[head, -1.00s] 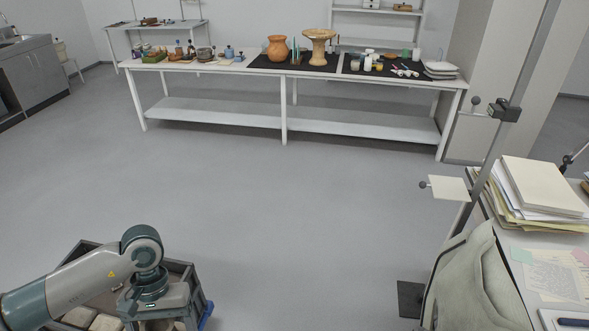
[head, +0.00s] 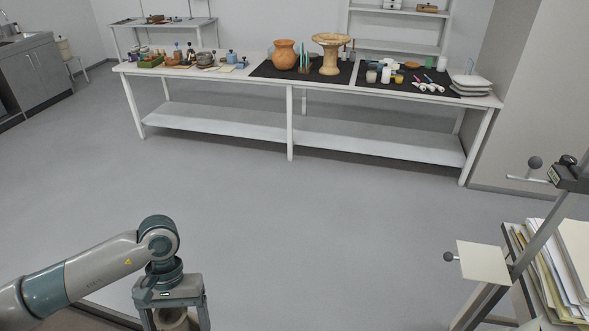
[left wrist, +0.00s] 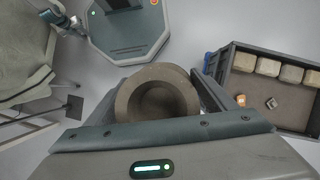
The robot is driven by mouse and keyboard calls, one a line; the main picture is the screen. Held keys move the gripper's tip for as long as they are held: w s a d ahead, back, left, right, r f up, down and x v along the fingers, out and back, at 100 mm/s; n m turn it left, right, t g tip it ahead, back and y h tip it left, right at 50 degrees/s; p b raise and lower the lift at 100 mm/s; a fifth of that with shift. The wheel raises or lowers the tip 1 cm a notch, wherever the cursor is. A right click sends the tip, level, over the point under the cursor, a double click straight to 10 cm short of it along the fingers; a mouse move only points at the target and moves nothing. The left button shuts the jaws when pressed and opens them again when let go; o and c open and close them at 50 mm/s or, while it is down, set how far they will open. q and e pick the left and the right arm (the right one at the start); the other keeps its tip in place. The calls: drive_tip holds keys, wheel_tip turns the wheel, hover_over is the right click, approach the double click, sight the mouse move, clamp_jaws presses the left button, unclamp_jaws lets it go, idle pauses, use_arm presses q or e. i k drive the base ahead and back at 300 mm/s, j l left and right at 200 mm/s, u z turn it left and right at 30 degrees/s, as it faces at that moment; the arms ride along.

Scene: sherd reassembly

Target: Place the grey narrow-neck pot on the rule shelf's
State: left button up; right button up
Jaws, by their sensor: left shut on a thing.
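My left gripper (head: 177,308) hangs at the bottom left of the head view, pointing down. It is shut on the grey pot (head: 172,321), whose top shows between the fingers. In the left wrist view the pot's round rim (left wrist: 157,98) and dark open mouth face the camera, with a finger on each side; its lower body is hidden. At the right of the head view a pale square plate (head: 482,263) sits on a leaning grey post (head: 540,240), possibly the rule shelf. My right gripper is not in view.
A long white table (head: 290,88) at the back holds an orange vase (head: 284,55), a tall flared vessel (head: 330,55) and small items. Papers (head: 565,265) lie at the right. A grey crate (left wrist: 270,88) with pale blocks shows in the left wrist view. The middle floor is clear.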

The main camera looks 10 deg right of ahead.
sight(483, 260)
drive_tip(key=i, duration=2.05)
drive_tip(key=z, duration=3.6)
drive_tip(key=i+j, duration=0.05)
drive_tip(key=j, duration=0.05)
